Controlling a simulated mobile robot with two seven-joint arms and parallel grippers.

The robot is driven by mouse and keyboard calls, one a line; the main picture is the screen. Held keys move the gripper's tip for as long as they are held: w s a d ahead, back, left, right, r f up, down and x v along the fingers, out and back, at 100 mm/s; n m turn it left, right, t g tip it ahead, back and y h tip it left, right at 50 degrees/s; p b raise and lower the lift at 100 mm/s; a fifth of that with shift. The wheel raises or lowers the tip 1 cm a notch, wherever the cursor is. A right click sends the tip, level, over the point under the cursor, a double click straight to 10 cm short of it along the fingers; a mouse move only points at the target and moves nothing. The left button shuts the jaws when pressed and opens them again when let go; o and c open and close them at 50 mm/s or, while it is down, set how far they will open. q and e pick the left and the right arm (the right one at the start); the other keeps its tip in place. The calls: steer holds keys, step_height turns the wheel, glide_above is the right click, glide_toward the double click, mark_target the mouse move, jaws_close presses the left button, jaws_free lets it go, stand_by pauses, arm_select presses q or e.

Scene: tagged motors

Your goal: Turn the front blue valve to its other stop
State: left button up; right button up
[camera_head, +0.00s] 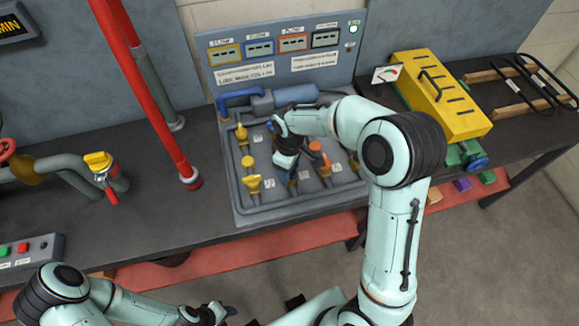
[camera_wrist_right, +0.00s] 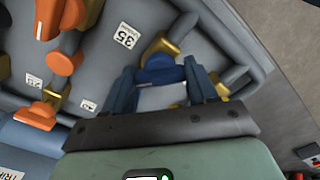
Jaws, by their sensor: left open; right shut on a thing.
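The front blue valve (camera_wrist_right: 160,72) shows in the right wrist view as a blue handle on a brass body, between my gripper's blue fingers. My right gripper (camera_wrist_right: 161,88) is shut on this handle. In the head view my right gripper (camera_head: 291,175) reaches down onto the middle of the grey valve board (camera_head: 240,208). There the front blue valve is mostly hidden by the gripper, and its exact angle cannot be told. My left gripper (camera_head: 222,311) is open and empty at the bottom edge of the head view, away from the board.
Yellow valves (camera_head: 252,183) stand left of my right gripper and orange valves (camera_head: 317,148) stand close on its right. A yellow box (camera_head: 440,95) with a gauge is further right. A red pipe (camera_head: 150,100) rises left of the board. The bench front is mostly clear.

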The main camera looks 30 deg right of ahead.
steer(key=n, duration=0.3)
steer(key=shift+r+n, duration=0.1)
steer(key=shift+n, duration=0.2)
arm_select(q)
steer(key=shift+w+r+p, duration=0.45)
steer(key=shift+w+r, duration=0.1)
steer(key=shift+r, duration=0.05)
arm_select(e)
steer(key=n, duration=0.4)
steer(key=shift+w+n, duration=0.1)
steer(key=shift+n, duration=0.3)
steer(key=o, duration=1.1)
steer(key=shift+c, duration=0.2)
arm_select(q)
steer(key=shift+w+r+p, duration=0.6)
steer(key=shift+w+r, duration=0.15)
steer(key=shift+r, duration=0.05)
arm_select(e)
step_height(320, 180, up, 13)
steer(key=shift+r, duration=0.15)
